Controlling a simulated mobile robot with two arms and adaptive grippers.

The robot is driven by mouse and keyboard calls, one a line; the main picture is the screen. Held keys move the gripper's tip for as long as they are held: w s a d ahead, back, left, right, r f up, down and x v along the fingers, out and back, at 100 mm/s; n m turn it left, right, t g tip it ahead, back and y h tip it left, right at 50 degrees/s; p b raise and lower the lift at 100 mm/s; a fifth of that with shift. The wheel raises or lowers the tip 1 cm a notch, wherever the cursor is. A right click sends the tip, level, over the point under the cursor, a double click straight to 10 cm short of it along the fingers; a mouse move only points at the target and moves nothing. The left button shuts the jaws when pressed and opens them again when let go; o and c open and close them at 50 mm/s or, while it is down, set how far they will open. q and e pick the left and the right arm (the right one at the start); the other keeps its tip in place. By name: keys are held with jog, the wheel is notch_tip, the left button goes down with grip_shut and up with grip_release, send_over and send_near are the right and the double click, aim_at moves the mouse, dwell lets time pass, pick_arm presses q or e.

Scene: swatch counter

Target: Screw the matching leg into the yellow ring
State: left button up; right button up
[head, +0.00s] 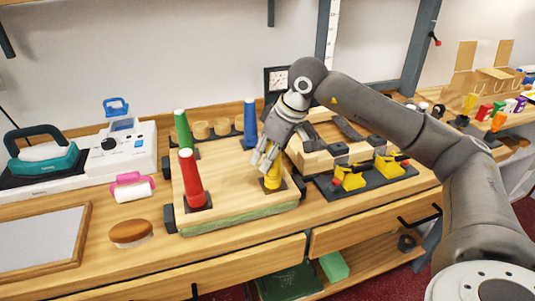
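A yellow leg (272,179) stands upright on a dark square base at the front right corner of a wooden board (237,190). My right gripper (268,160) comes down over the leg from above, with its fingers around the upper part. It looks shut on the leg; the leg's top is hidden by the gripper. The ring under the leg cannot be made out. A red leg (191,180), a green leg (183,130) and a blue leg (250,124) stand upright at the other corners. My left gripper is not in view.
A wooden fixture (315,160) and yellow clamps (350,181) stand close to the right. A wooden-backed brush (130,232), a pink-and-white roller (132,187), a white device (116,147) and a teal iron (44,161) lie left. The front counter strip is mostly clear.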

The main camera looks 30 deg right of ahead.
jog(key=shift+c, duration=1.2)
jog(key=m+h, duration=0.1)
jog(key=m, duration=0.1)
jog(key=shift+d+m, duration=0.15)
jog(key=shift+m, duration=0.25)
jog(key=m, duration=0.2)
jog(key=m+h, duration=0.1)
jog(key=m, duration=0.1)
jog(key=shift+d+f+h, duration=0.1)
jog(key=shift+d+h, duration=0.2)
jog(key=m, duration=0.1)
jog(key=m+h, duration=0.1)
jog(key=m, duration=0.2)
jog(key=shift+s+d+h+p, duration=0.1)
jog(key=shift+d+h+p, duration=0.15)
jog(key=shift+h+p, duration=0.1)
jog(key=m, duration=0.1)
jog(key=m+g+h+p, duration=0.1)
jog(key=m, duration=0.1)
jog(key=shift+s+d+m, duration=0.1)
jog(key=shift+d+m, duration=0.1)
jog(key=shift+m, duration=0.1)
jog(key=shift+d+m, duration=0.1)
jog(key=shift+m, duration=0.2)
jog(key=o, duration=0.9)
jog(key=shift+c, duration=0.2)
